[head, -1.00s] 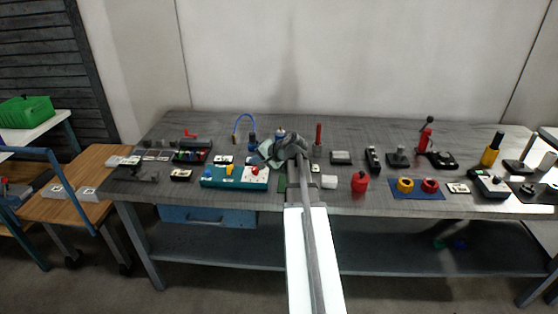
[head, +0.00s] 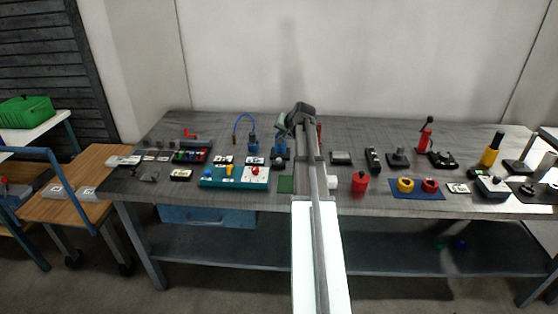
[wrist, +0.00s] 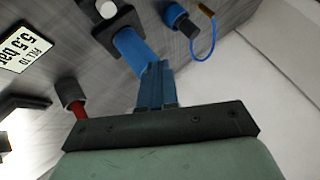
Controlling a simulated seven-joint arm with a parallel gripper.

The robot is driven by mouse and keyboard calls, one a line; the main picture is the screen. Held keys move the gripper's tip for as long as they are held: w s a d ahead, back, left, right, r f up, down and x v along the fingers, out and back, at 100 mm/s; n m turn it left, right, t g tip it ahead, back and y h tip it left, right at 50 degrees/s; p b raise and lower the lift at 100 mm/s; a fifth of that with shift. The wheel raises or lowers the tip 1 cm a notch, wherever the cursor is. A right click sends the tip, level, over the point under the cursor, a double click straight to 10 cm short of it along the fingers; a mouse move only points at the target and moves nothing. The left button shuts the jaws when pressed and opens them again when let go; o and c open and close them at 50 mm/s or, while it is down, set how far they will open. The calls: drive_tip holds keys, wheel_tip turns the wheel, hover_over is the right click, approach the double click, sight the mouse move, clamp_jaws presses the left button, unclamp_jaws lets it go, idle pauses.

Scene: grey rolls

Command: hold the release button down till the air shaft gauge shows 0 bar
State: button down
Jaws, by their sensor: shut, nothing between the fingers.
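My gripper (wrist: 157,72) shows in the wrist view as two blue fingers closed together, with nothing between them. Just beyond them is a blue cylinder (wrist: 130,46) on a dark base plate (wrist: 98,32). A round white knob (wrist: 106,9) sits on that plate; I cannot tell whether it is the release button. I also cannot tell whether the fingers touch the cylinder. In the head view my gripper (head: 282,132) is over the blue cylinder (head: 281,150) at the back middle of the bench. No gauge reading is legible in either view.
A sign (wrist: 22,38) reads "FILL TO 5.5 bar". A blue fitting with a curved hose (head: 252,142) stands left of the cylinder. A red rod (head: 319,133) stands to its right. A teal panel (head: 215,182) lies in front left. My arm hides part of the bench.

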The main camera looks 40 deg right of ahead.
sight(281, 160)
drive_tip(key=shift+f, duration=0.1)
drive_tip(key=shift+f, duration=4.3)
drive_tip(key=shift+f, duration=0.15)
drive_tip(key=shift+f, duration=0.3)
drive_tip(key=shift+f, duration=0.5)
idle(0.5)
